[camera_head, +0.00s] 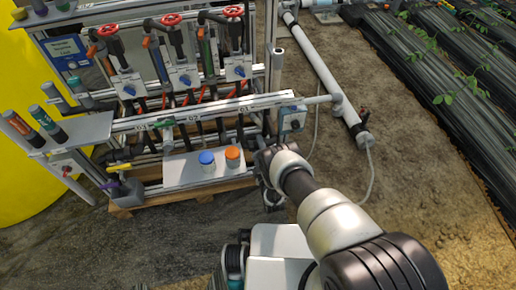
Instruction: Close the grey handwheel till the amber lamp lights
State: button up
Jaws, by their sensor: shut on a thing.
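My gripper (266,160) is at the right end of the skid, low beside the frame post, with my arm reaching in from the lower right. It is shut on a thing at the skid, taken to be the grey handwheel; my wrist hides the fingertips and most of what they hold. No grey handwheel shows clearly elsewhere.
Red handwheels (233,11) top the pipes at the back. A yellow tank (22,110) stands left. A white pipe (325,75) runs along the right; bare soil lies beyond it.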

dwell(0.3)
jog(key=o, duration=1.1)
jog(key=shift+s, duration=0.1)
